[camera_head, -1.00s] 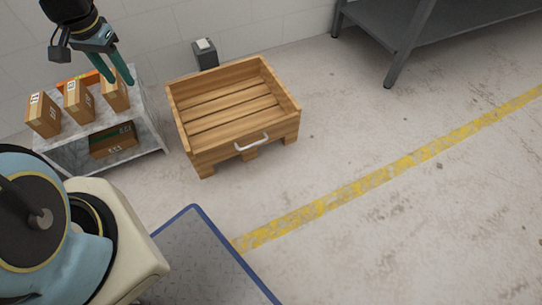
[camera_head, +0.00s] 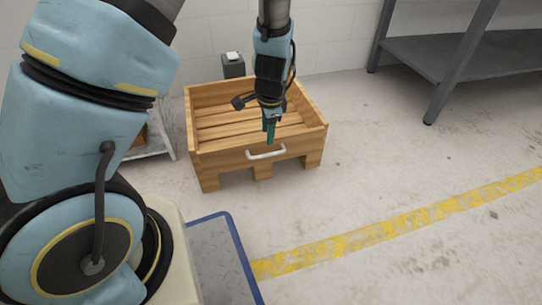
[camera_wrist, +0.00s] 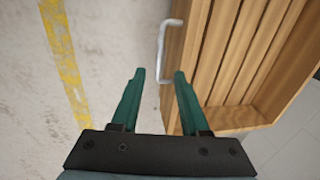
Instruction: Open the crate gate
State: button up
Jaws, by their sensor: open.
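The wooden crate (camera_head: 221,163) stands on the floor in the middle of the head view, with its slatted inside empty. Its front gate panel is upright and carries a white bar handle (camera_head: 266,154). In the wrist view the handle (camera_wrist: 164,48) lies ahead of my fingertips, near the crate's wooden edge (camera_wrist: 187,50). My gripper (camera_head: 270,131) points down above the crate's front edge, close to the handle. In the wrist view my gripper (camera_wrist: 160,75) has its two green fingers apart with nothing between them. I see no contact with the handle.
A grey box (camera_head: 233,67) stands behind the crate. A grey shelf (camera_head: 155,140) is at the left, mostly hidden by my arm. A dark metal table (camera_head: 460,70) stands at the back right. The floor in front and right is clear, with a yellow line (camera_head: 400,222).

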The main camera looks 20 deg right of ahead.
aim_at(266, 155)
jog(key=f+b, duration=0.1)
jog(key=f, duration=0.2)
jog(key=w+f+b, duration=0.1)
jog(key=f+b, duration=0.1)
jog(key=f, duration=0.1)
jog(key=f+b, duration=0.1)
jog(key=f, duration=0.2)
jog(key=shift+w+f, duration=0.2)
jog(key=shift+w, duration=0.2)
grip_shut()
dwell(0.9)
